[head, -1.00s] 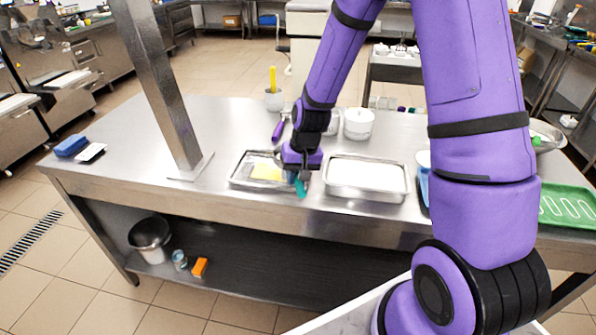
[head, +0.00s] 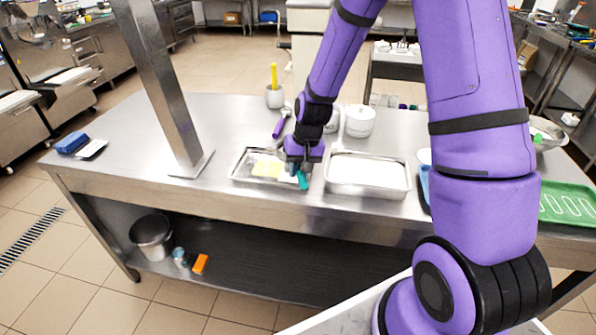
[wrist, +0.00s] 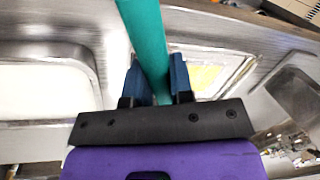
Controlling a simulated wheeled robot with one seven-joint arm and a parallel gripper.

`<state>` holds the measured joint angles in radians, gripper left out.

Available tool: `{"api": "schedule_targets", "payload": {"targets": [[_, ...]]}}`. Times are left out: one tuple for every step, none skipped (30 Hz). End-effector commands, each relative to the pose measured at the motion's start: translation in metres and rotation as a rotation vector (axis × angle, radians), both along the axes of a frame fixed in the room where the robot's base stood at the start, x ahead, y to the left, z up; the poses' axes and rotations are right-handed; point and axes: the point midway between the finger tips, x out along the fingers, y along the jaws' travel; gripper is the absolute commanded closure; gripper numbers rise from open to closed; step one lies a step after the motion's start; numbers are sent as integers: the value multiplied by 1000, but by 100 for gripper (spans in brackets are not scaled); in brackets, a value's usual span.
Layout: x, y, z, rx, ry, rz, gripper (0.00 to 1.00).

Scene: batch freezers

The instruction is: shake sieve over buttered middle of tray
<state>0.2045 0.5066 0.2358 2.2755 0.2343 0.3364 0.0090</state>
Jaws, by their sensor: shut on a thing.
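My gripper (head: 303,172) is shut on a teal handle (wrist: 147,40), which I take to be the sieve's. The handle's teal end (head: 303,181) also shows below the gripper in the head view. The sieve's mesh bowl cannot be made out clearly. The metal tray (head: 237,167) lies on the table, with a yellow buttered patch (head: 267,168) in its middle. My gripper is above the tray's right end, right of the patch. In the wrist view the yellow patch (wrist: 203,77) shows right of the fingers, partly hidden by them.
A deeper metal tray (head: 365,193) filled with white stands close to the right. White bowls (head: 359,122), a purple-handled tool (head: 281,125) and a pot with a yellow handle (head: 274,98) stand behind. A steel post (head: 165,90) rises at left.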

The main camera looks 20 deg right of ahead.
Motion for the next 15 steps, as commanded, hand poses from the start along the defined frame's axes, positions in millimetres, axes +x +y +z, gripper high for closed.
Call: {"api": "schedule_targets", "payload": {"targets": [[7,-5,0,-1,-3,-2,100],[9,-6,0,0,-2,-1,100],[12,-8,0,0,-1,0,100],[12,-9,0,0,-1,1,100],[12,-9,0,0,-1,1,100],[10,-7,0,0,0,2,100],[8,-6,0,0,0,2,100],[6,-4,0,0,0,2,100],[2,-1,1,0,0,2,100],[-1,1,0,0,0,2,100],[-5,4,0,0,1,2,100],[-9,7,0,0,0,3,100],[-12,9,0,0,-1,3,100],[-14,11,0,0,-1,3,100],[-16,12,0,0,-2,3,100]]}}
